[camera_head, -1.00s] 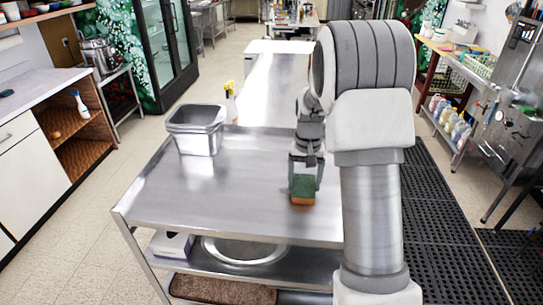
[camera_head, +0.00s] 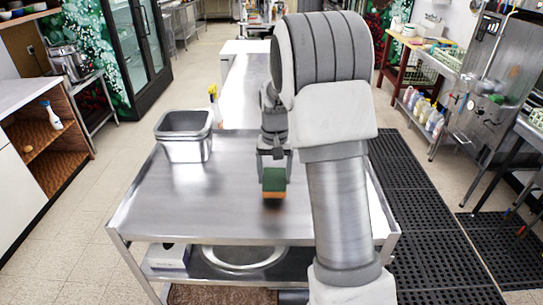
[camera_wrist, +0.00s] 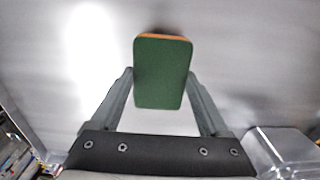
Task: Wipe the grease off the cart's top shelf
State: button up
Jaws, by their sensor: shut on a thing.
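The cart's top shelf (camera_head: 200,215) is a bare, shiny metal surface with bright reflections. I cannot make out a distinct grease patch on it. My gripper (camera_head: 274,162) points down over the middle of the shelf and is shut on a green and orange sponge (camera_head: 273,181). In the wrist view the sponge (camera_wrist: 162,75) sits between both fingers, its green face towards the camera and an orange edge at the top. A dark patch shows on the shelf just below the sponge; I cannot tell whether the sponge touches the metal.
A metal container (camera_head: 184,137) stands at the shelf's back left, with a yellow-topped spray bottle (camera_head: 214,105) behind it. The lower shelf holds a round metal dish (camera_head: 240,258) and a white box (camera_head: 168,257). Black floor mats (camera_head: 425,235) lie to the right.

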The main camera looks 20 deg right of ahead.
jog(key=shift+s+d+r, duration=0.1)
jog(key=shift+d+r, duration=0.05)
jog(key=shift+r, duration=0.5)
jog(key=shift+r+p, duration=1.6)
jog(key=shift+r, duration=0.55)
